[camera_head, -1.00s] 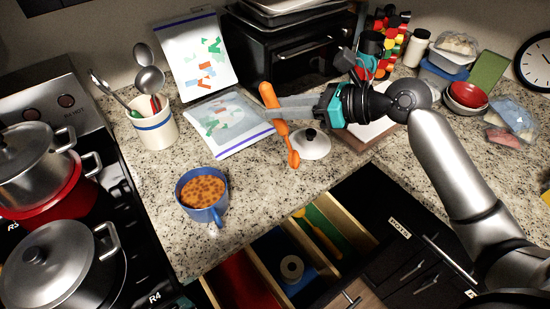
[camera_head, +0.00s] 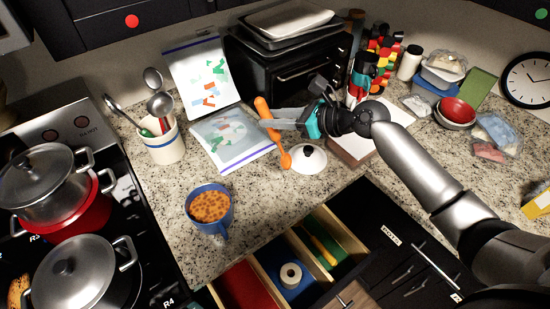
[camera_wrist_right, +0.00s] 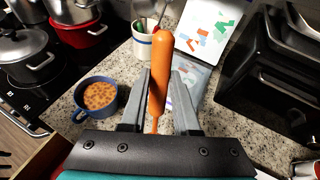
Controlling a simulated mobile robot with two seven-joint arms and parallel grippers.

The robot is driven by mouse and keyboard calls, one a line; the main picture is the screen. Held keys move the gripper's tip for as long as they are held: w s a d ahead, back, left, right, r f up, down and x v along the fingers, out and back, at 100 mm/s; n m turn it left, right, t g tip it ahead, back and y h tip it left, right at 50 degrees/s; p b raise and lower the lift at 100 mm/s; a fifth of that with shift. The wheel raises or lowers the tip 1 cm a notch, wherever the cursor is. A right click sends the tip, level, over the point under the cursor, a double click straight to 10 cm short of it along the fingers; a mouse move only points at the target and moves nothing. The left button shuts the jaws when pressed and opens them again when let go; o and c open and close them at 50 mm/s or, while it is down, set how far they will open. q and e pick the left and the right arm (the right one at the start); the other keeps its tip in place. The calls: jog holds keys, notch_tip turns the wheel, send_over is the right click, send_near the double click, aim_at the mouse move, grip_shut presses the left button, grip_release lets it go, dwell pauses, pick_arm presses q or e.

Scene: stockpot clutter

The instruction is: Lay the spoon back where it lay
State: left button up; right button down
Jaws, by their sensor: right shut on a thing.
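The orange spoon (camera_head: 267,118) is in my right gripper (camera_head: 271,123), over the counter in the head view. Its handle end points up and back, and its lower end comes down beside a white lid with a black knob (camera_head: 308,160). In the right wrist view the spoon (camera_wrist_right: 161,65) stands between the two grey fingers of the gripper (camera_wrist_right: 160,88), which are shut on it. Whether its lower end touches the counter or the lid, I cannot tell. My left gripper is not in view.
A blue mug of beans (camera_head: 210,207) stands at the counter's front. A white utensil crock (camera_head: 163,142) and clear bags (camera_head: 228,138) stand behind. A black toaster oven (camera_head: 290,65) is at the back. An open drawer (camera_head: 290,275) sits below. Pots (camera_head: 70,275) stand on the stove at left.

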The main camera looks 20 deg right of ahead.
aim_at(283, 154)
notch_tip(283, 154, down, 8)
jog(key=shift+r+b, duration=0.15)
jog(key=shift+b, duration=0.7)
jog(key=shift+f+b, duration=0.65)
jog(key=shift+f, duration=1.4)
jog(key=shift+f, duration=0.1)
jog(key=c, duration=0.6)
grip_release()
jog(key=shift+c, duration=0.2)
jog(key=shift+r, duration=0.2)
jog(key=shift+s+d, duration=0.25)
jog(key=shift+d, duration=0.05)
jog(key=v, duration=1.1)
jog(key=shift+s, duration=0.15)
